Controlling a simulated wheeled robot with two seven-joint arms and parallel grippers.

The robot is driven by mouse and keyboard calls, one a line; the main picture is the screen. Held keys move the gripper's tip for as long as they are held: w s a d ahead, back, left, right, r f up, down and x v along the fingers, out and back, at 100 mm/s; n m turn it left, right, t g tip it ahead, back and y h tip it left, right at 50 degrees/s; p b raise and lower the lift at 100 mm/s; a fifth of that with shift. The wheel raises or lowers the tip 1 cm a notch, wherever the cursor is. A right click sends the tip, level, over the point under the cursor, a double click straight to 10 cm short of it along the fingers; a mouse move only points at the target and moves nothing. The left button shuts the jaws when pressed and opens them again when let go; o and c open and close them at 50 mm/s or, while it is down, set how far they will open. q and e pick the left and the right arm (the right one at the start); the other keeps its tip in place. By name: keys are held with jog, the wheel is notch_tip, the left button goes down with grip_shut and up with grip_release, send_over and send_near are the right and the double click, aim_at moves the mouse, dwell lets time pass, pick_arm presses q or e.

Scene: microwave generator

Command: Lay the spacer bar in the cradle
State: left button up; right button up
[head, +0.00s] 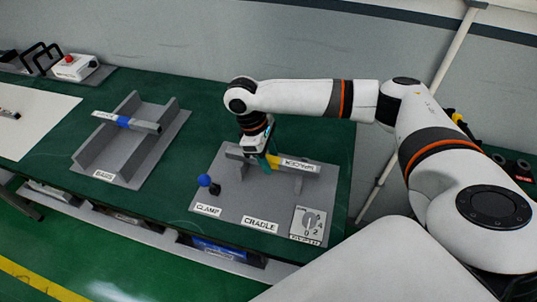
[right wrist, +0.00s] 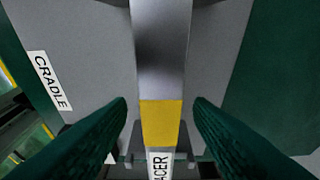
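The spacer bar (head: 300,166) is grey with a yellow band and a white label. It appears to lie level across the uprights of the cradle, whose grey base plate (head: 235,202) sits on the green bench. In the right wrist view the yellow band (right wrist: 161,123) lies between the fingers, and cradle prongs show on both sides of the bar near the lower edge. My right gripper (head: 264,160) is open around the bar, with a visible gap at each finger in the right wrist view (right wrist: 160,105). My left gripper is not in view.
A clamp lever with a blue knob (head: 204,180) stands at the plate's left, and a dial (head: 308,222) at its front right. A grey bar rack (head: 112,165) to the left holds a blue-banded bar (head: 124,122). A red-button box (head: 74,66) sits far left.

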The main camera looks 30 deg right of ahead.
jog(key=shift+r, duration=0.1)
jog(key=v, duration=1.1)
jog(key=shift+r+b, duration=0.3)
jog(key=shift+r, duration=0.1)
jog(key=shift+w+a, duration=0.1)
